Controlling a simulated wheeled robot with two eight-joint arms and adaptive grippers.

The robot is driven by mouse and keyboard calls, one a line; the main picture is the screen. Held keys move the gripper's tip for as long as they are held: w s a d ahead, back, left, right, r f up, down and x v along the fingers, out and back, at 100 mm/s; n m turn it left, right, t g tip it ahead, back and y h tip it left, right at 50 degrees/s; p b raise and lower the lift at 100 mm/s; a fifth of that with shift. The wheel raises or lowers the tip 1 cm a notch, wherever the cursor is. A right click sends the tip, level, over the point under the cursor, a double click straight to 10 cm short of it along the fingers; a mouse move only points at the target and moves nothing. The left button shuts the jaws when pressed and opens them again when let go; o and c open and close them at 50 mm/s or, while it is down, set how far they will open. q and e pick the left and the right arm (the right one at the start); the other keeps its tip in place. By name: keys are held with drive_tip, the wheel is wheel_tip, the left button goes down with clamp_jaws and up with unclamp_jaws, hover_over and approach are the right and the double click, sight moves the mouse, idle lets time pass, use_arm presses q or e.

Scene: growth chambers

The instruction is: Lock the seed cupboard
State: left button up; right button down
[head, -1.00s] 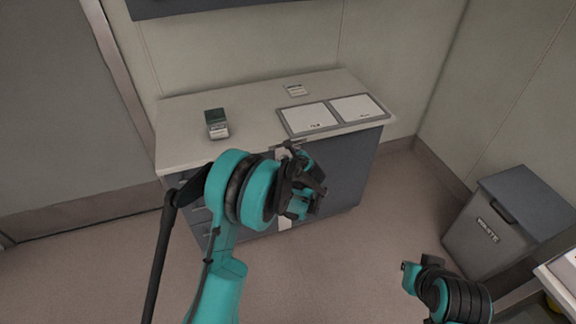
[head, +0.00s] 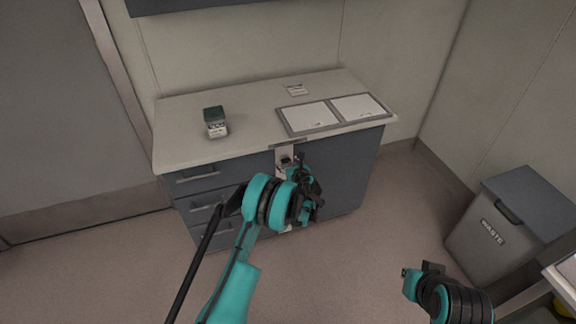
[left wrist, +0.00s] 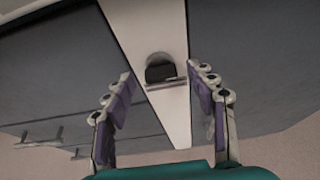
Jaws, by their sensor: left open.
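The seed cupboard is a grey unit (head: 345,165) under a pale worktop, with drawers on its left and a flat front on its right. A pale vertical strip (left wrist: 174,120) runs down its front. On it is a dark knob-like lock part (head: 286,161), which also shows in the left wrist view (left wrist: 161,72) above a small ledge. My left gripper (head: 312,197) is open and empty in front of the strip, below and right of the lock part. In the left wrist view its fingers (left wrist: 163,98) stand apart either side of the strip. My right gripper (head: 418,276) is at lower right, its jaws unclear.
On the worktop (head: 255,120) are a small green-topped device (head: 215,121), a white card (head: 296,90) and a grey tray (head: 331,126) with two white panels. The floor before the cupboard is clear.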

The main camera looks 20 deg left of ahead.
use_arm(q)
drive_tip(key=shift+w+a, duration=0.1)
drive_tip(key=shift+w, duration=0.05)
drive_tip(key=c, duration=1.2)
drive_tip(key=shift+o, duration=0.2)
